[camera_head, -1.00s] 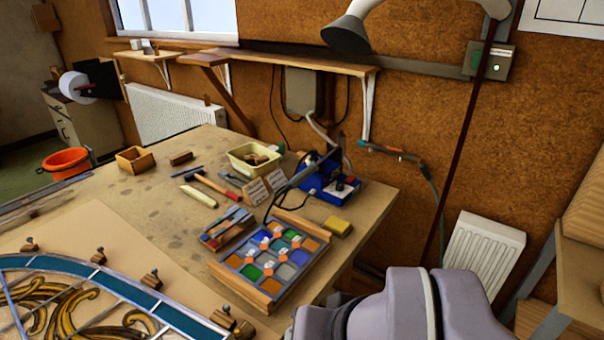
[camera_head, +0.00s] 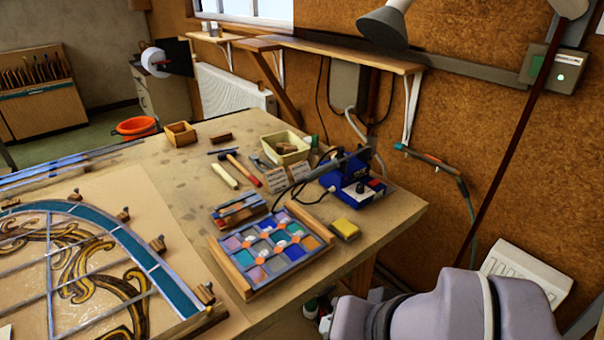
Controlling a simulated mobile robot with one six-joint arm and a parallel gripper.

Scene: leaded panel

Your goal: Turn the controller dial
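The controller is a blue soldering station (camera_head: 368,199) near the back right edge of the workbench. A dark dial (camera_head: 361,188) shows on its pale front face, small in this view. A soldering iron in its holder (camera_head: 345,168) stands at its left, with a dark cable running down toward the bench. My arm (camera_head: 440,312) shows at the bottom right, in front of the bench and well apart from the station. My gripper is outside the picture.
A yellow sponge (camera_head: 345,229) and a tray of coloured glass (camera_head: 270,250) lie in front of the station. A cream tub (camera_head: 285,146) stands behind left. The leaded panel (camera_head: 85,270) covers the left of the bench (camera_head: 190,195). A wall shelf (camera_head: 340,55) hangs above.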

